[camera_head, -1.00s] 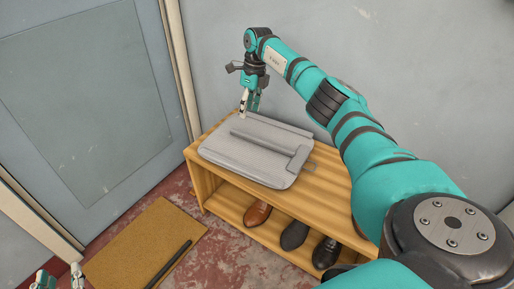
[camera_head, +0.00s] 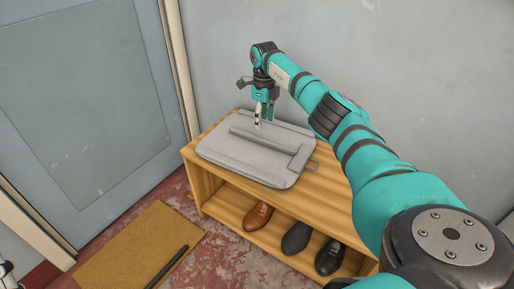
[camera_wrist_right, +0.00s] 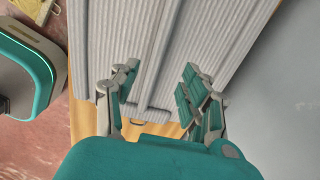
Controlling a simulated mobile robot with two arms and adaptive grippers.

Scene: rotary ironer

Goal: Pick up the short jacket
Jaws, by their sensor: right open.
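The short jacket (camera_head: 235,157) appears to be the flat, folded grey ribbed bundle on top of the wooden shoe bench. A raised strip runs across it, and a small grey loop shows at its right edge. My right gripper (camera_head: 264,119) is open and empty, pointing down over the back part of the bundle. In the right wrist view, the ribbed cloth (camera_wrist_right: 105,45) lies beyond the two spread fingers (camera_wrist_right: 160,76); I cannot tell whether they touch it. Only a sliver of my left gripper (camera_head: 6,272) shows at the lower left edge; its fingers are hidden.
The wooden bench (camera_head: 232,215) stands against the grey wall, with a brown shoe (camera_head: 258,216) and dark shoes (camera_head: 297,237) on its lower shelf. A tan mat (camera_head: 140,250) with a dark bar (camera_head: 172,264) lies on the floor. A grey door is at left.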

